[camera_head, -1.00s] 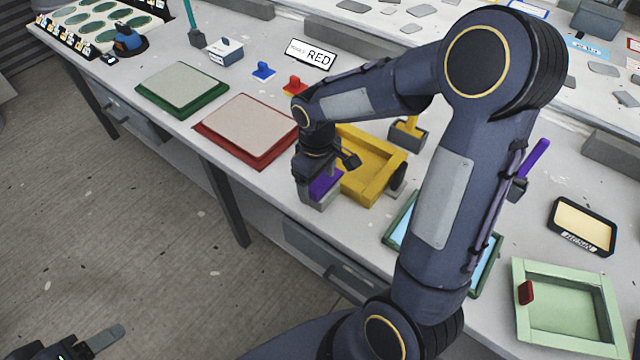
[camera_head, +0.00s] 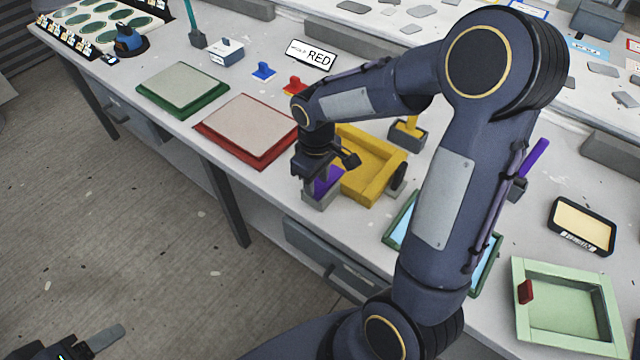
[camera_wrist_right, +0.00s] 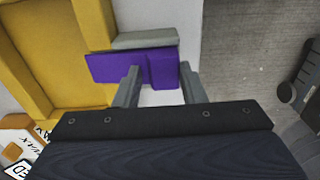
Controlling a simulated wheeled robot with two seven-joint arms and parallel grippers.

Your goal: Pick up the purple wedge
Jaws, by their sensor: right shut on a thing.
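The purple wedge (camera_head: 330,178) is at a grey block (camera_head: 322,201) beside the yellow mould frame, near the table's front edge. My right gripper (camera_head: 320,176) points down over it and hides part of it. In the right wrist view the wedge (camera_wrist_right: 108,67) lies along the grey block (camera_wrist_right: 145,40), with my right gripper's fingers (camera_wrist_right: 158,74) on either side of part of it. The right gripper is shut on the wedge. Whether the wedge is clear of the block I cannot tell. Part of my left gripper (camera_head: 88,342) shows at the bottom left, away from the table.
The yellow frame (camera_head: 381,183) stands right beside the wedge. A red-edged panel (camera_head: 250,127) and a green-edged panel (camera_head: 182,88) lie to the left. A light green mould frame (camera_head: 519,320) with a red piece (camera_head: 526,291) is at the right. A RED sign (camera_head: 311,54) stands behind.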

